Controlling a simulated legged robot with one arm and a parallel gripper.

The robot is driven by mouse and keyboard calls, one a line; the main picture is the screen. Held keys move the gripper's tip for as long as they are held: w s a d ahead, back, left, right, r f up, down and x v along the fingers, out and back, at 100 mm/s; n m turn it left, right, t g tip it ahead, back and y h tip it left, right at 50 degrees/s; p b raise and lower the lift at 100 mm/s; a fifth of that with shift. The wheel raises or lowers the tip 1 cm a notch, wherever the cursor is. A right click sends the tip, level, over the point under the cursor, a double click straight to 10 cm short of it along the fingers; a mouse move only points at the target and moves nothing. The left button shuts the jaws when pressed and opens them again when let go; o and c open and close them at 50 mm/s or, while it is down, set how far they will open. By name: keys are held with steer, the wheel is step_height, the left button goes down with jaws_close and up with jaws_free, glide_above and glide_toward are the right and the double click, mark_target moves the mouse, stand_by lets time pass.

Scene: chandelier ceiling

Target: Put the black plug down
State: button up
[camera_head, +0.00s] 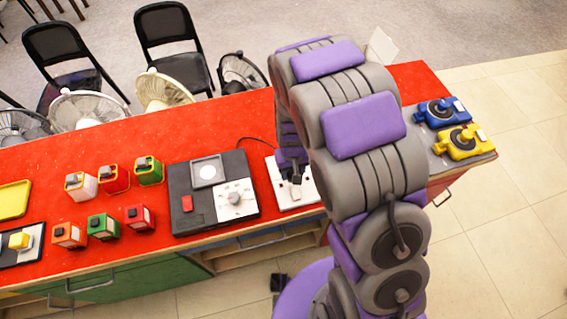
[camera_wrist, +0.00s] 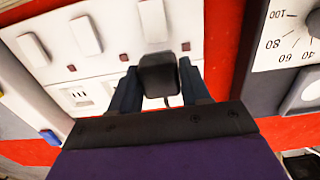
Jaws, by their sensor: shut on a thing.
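The black plug (camera_wrist: 160,74) is between the two fingers of my gripper (camera_wrist: 160,88) in the wrist view. My gripper is shut on it. The plug is over the near edge of a white socket panel (camera_wrist: 70,50), which has several white switches and sockets. I cannot tell whether the plug touches the panel or is in a socket. In the head view my gripper (camera_head: 293,170) is low over the white panel (camera_head: 302,199) on the red counter, partly hidden by my arm; the plug is hard to make out there.
A dark device with a dial (camera_head: 235,199) stands just left of the panel on the red counter (camera_head: 200,120). Several coloured boxes stand farther left. Blue (camera_head: 442,111) and yellow (camera_head: 463,142) devices are at the right end. Bare counter lies behind the dark device.

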steer(key=w, duration=0.1)
steer(key=w+a, duration=0.1)
steer(key=w, duration=0.2)
steer(key=shift+w+a+f+b, duration=0.25)
steer(key=shift+w+a+b, duration=0.05)
steer(key=shift+w+a, duration=0.1)
steer(key=shift+w+a+f, duration=0.2)
steer(key=shift+w+a, duration=0.05)
steer(key=shift+w, duration=0.1)
step_height(320, 180, down, 3)
steer(key=shift+f+b, duration=0.2)
steer(key=shift+b, duration=0.4)
steer(key=shift+r, duration=0.1)
steer(key=shift+s+f, duration=0.15)
steer(key=shift+f, duration=0.15)
